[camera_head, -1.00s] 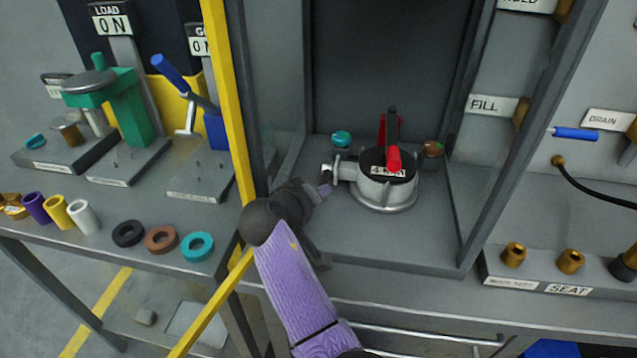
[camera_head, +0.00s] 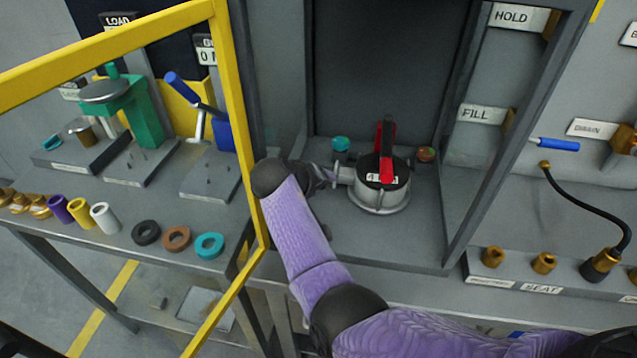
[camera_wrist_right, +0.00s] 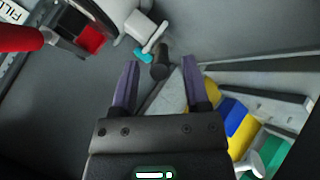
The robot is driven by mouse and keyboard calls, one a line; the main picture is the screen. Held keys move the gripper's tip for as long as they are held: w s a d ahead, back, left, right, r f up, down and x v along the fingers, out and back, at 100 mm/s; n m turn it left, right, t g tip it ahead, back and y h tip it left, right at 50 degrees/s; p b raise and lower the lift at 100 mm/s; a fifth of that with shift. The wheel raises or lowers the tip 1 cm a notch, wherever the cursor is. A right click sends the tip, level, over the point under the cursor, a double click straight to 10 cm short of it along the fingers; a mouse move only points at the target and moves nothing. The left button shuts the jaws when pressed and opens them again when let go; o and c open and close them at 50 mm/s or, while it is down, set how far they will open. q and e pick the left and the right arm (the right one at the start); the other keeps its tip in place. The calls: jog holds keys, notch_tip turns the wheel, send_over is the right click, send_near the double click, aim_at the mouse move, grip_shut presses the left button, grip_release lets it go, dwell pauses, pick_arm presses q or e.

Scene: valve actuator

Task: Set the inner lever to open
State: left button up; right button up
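The valve actuator (camera_head: 380,192), a round silver body with a black top, stands in the open grey bay. A red lever (camera_head: 387,165) rises over its top; red parts also show at the left of the right wrist view (camera_wrist_right: 20,38). A white label lies partly hidden under the lever; I cannot read its lettering. My right gripper (camera_head: 327,174) is at the actuator's left side, by its silver side fitting (camera_head: 344,174). In the wrist view its purple fingers (camera_wrist_right: 160,80) are apart, with nothing visibly held between them. My left gripper is out of view.
A yellow frame (camera_head: 243,130) stands left of my right arm. The left bench holds presses, sleeves and rings. A FILL sign (camera_head: 483,114) is at the right.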

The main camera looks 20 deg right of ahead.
notch_tip(320, 180, up, 10)
jog(key=p, duration=0.3)
